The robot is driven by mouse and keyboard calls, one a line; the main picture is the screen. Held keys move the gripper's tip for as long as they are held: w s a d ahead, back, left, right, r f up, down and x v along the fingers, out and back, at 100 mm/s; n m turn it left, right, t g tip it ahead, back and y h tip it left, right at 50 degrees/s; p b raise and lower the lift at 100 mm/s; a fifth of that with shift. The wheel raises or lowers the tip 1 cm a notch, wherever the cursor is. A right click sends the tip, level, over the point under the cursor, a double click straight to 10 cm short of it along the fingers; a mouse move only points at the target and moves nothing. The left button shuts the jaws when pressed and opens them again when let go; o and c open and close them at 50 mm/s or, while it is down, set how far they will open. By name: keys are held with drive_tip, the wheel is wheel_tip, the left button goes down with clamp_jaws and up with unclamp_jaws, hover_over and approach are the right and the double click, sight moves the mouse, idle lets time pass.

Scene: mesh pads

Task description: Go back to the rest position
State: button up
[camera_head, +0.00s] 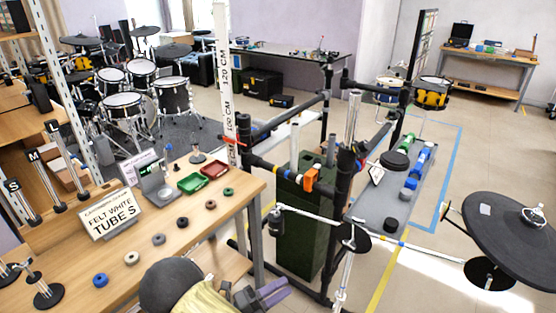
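No held thing is visible. My dark, rounded arm joint and a yellowish link lie just left of it.
A dark pipe rack (345,185), green box (303,225) and cymbal (515,235) stand to the right.

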drive_tip(key=s+d+r+m+g+y, duration=0.2)
drive_tip(key=s+d+m+g+y, duration=0.4)
drive_tip(key=m, duration=0.8)
drive_tip(key=s+d+r+m+g+y, duration=0.1)
drive_tip(key=s+d+m+g+y, duration=0.3)
drive_tip(key=d+m+g+y, duration=0.7)
wheel_tip(320, 180, up, 22)
drive_tip(key=w+a+m+t+y+p, duration=0.1)
drive_tip(key=a+m+t+p, duration=0.1)
drive_tip(key=m+t+p, duration=0.8)
drive_tip(key=m+p, duration=0.5)
drive_tip(key=m, duration=0.2)
drive_tip(key=shift+w+y, duration=0.3)
drive_tip(key=shift+w+f, duration=0.1)
